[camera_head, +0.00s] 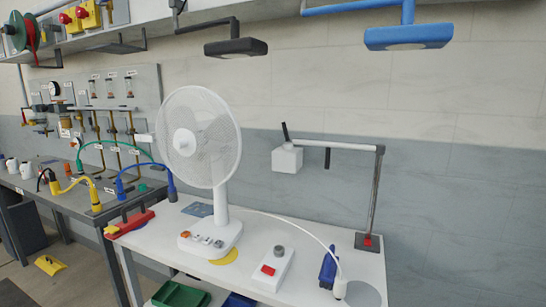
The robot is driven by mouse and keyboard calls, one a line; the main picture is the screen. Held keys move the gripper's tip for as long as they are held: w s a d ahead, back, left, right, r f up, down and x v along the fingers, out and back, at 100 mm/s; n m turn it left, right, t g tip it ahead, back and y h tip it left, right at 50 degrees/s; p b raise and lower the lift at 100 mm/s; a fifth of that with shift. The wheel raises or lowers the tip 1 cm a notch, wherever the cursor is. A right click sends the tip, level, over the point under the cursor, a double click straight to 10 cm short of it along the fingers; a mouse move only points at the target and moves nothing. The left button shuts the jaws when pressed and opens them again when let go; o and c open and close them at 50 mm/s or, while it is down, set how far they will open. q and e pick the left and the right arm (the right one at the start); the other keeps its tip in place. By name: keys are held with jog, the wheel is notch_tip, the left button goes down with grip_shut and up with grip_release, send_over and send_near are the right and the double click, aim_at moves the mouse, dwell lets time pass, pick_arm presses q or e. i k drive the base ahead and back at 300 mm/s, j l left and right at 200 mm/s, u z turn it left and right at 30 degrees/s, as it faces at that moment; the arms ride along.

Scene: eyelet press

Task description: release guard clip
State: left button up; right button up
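A white desk fan (210,236) stands upright on the white table. Its round wire guard (222,135) faces left and toward me, with the hub in the middle. No guard clip can be told apart for sure at this size. A small white piece (142,139) shows at the left edge of the guard; I cannot tell whether it is part of the fan or on the panel behind. The base has an orange button and several small controls. Neither of my grippers is in view.
On the white table (322,228), a white box with a red switch (272,272), a blue item (327,270) and a lamp-like stand (373,200) are at right. A red tool (130,222) lies at left. A grey bench (60,190) with hoses adjoins. Lamps (236,47) hang above.

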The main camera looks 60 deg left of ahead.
aim_at(150, 138)
jog(key=u, duration=2.4)
